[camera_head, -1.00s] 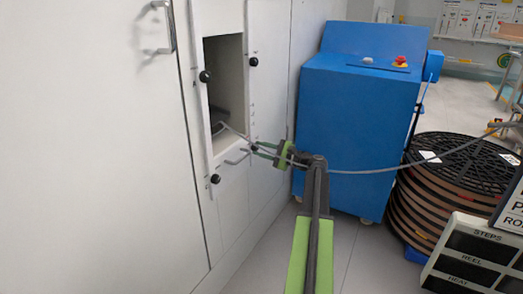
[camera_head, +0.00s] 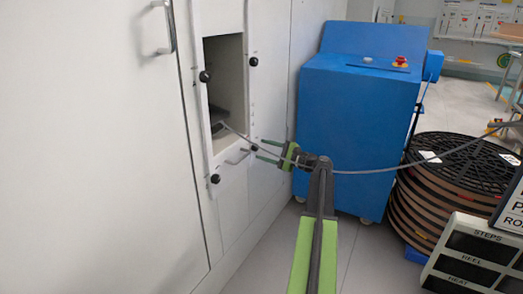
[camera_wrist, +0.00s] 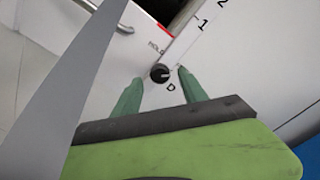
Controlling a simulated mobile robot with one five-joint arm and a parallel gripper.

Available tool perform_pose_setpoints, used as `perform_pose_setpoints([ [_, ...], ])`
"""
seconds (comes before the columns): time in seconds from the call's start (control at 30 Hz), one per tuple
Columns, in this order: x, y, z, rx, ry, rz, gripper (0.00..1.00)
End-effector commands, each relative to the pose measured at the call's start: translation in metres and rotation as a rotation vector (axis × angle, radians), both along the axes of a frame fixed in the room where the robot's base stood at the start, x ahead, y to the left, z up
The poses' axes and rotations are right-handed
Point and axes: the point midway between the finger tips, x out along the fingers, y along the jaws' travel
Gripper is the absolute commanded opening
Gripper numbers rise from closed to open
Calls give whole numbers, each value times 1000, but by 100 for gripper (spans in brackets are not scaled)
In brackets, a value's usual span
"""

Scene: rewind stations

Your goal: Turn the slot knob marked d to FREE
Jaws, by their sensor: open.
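The slot knob marked D (camera_wrist: 160,73) is small, black and round, with a light mark on its face. It sits on the white panel, with the letter D beside it and the word HOLD on another side. No FREE label can be read. In the head view the knob (camera_head: 254,148) is at the lower right corner of the open slot. My gripper (camera_wrist: 160,77) is open, with one green finger on each side of the knob. I cannot tell whether the fingers touch it. In the head view my gripper (camera_head: 262,149) points left at the panel.
Other black knobs sit around the slot, such as the lower left knob (camera_head: 215,179). A grey cable (camera_head: 420,163) runs from the slot past my gripper to the right. A blue cabinet (camera_head: 355,130) stands right of the panel. Stacked reels (camera_head: 425,205) stand farther right.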

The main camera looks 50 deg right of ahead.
Motion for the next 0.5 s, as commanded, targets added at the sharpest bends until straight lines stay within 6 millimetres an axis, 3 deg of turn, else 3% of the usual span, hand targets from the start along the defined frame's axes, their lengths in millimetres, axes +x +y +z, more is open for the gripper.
perform_pose_setpoints([
  [0.3, -88, -22, 0, 0, 0, -4, 50],
  [0.5, -131, -32, 0, 0, 0, -3, 50],
])
